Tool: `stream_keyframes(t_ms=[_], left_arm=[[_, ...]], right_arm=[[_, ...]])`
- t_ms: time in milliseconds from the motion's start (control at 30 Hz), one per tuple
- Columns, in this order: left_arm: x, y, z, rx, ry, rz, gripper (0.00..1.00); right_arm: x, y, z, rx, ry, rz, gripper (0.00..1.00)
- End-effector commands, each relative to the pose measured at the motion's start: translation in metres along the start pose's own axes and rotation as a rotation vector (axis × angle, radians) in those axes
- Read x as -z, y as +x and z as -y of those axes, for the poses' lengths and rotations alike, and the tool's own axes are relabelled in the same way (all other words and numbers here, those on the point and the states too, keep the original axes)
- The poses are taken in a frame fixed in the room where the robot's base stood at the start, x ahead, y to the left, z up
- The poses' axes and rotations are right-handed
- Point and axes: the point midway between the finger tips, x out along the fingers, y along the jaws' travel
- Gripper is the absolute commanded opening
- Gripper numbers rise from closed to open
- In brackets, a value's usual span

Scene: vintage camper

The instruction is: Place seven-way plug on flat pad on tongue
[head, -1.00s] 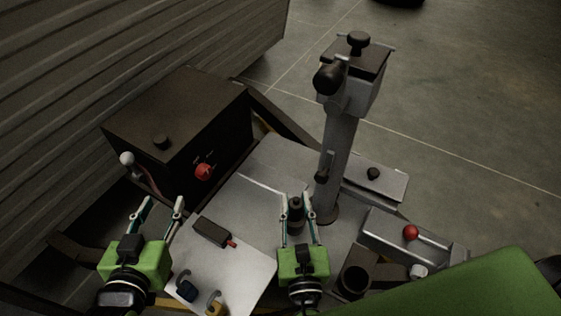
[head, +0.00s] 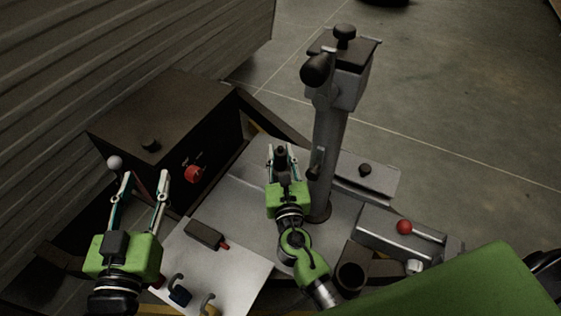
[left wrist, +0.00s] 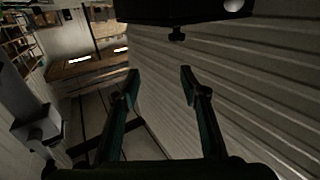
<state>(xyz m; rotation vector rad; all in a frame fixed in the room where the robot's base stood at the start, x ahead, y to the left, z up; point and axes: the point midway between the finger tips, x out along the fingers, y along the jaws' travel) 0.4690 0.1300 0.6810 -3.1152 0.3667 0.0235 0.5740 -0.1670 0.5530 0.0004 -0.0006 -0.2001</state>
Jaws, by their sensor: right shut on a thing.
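The dark seven-way plug (head: 281,154) is between the fingers of my right gripper (head: 283,160), which is shut on it over the grey tongue plate, left of the jack post. I cannot tell whether the plug touches the plate. The pale flat pad (head: 222,262) lies at the front of the tongue. My left gripper (head: 140,188) is open and empty at the left, in front of the black box. Its open fingers also show in the left wrist view (left wrist: 160,80).
The jack post (head: 328,140) stands upright at centre. A black box (head: 165,135) stands left.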

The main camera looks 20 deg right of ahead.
Motion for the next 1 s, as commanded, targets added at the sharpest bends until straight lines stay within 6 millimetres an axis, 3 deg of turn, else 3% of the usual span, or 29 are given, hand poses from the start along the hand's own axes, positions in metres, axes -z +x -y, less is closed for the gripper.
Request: stream_keyframes(t_ms=[200, 400, 1000], left_arm=[[0.053, -0.003, -0.007, -0.014, -0.006, -0.267, 0.40], [0.085, -0.012, -0.010, -0.022, -0.011, -0.415, 0.40], [0.096, -0.017, -0.011, -0.024, -0.012, -0.470, 0.40]], right_arm=[[0.018, 0.000, 0.000, 0.000, 0.000, 0.001, 0.00], [0.024, 0.000, 0.000, 0.000, -0.001, 0.002, 0.00], [0.026, 0.000, 0.000, 0.000, 0.000, 0.002, 0.00]])
